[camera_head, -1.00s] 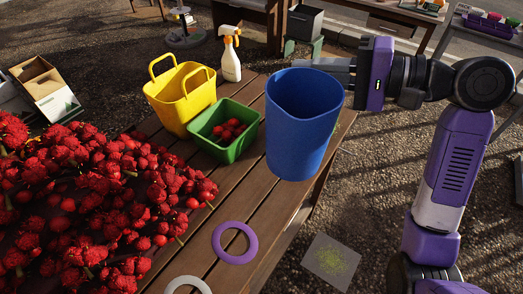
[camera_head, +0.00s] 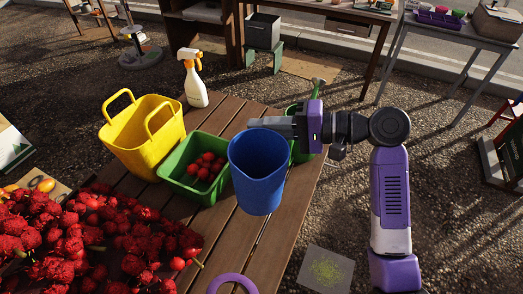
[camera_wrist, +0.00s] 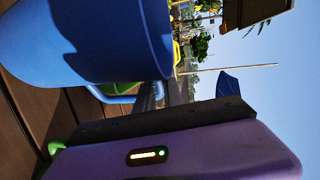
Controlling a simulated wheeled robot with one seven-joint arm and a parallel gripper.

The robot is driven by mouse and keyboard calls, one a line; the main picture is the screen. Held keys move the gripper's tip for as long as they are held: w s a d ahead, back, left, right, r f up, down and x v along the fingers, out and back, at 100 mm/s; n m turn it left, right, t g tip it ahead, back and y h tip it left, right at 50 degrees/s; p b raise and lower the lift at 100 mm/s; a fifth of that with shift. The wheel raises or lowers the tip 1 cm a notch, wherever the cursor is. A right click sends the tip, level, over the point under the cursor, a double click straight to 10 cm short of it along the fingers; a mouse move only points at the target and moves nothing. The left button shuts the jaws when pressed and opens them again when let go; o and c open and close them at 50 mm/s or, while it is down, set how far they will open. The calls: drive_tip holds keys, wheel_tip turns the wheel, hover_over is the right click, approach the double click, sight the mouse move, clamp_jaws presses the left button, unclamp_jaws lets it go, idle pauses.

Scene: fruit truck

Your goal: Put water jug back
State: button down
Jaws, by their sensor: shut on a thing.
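The blue water jug (camera_head: 257,182) is upright with its open top facing up, over the right part of the wooden table (camera_head: 222,222). I cannot tell whether its base touches the boards. The fingertips are partly hidden at the rim. In the wrist view, the jug's blue wall (camera_wrist: 75,45) fills the upper left, close to the gripper body.
A green crate (camera_head: 183,184) of red fruit stands just left of the jug. A yellow basket (camera_head: 140,140) and a spray bottle (camera_head: 194,85) stand behind. Red berries (camera_head: 100,240) cover the front left. A green object (camera_head: 299,152) is partly hidden behind the jug and gripper.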

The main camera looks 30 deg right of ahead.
sight(263, 150)
drive_tip(key=shift+f, duration=3.55)
drive_tip(key=c, duration=1.5)
unclamp_jaws()
drive_tip(key=shift+f, duration=0.15)
drive_tip(key=shift+o, duration=0.2)
drive_tip(key=shift+s+d, duration=0.1)
drive_tip(key=b+v, duration=0.1)
drive_tip(key=v, duration=1.1)
drive_tip(key=shift+r, duration=0.25)
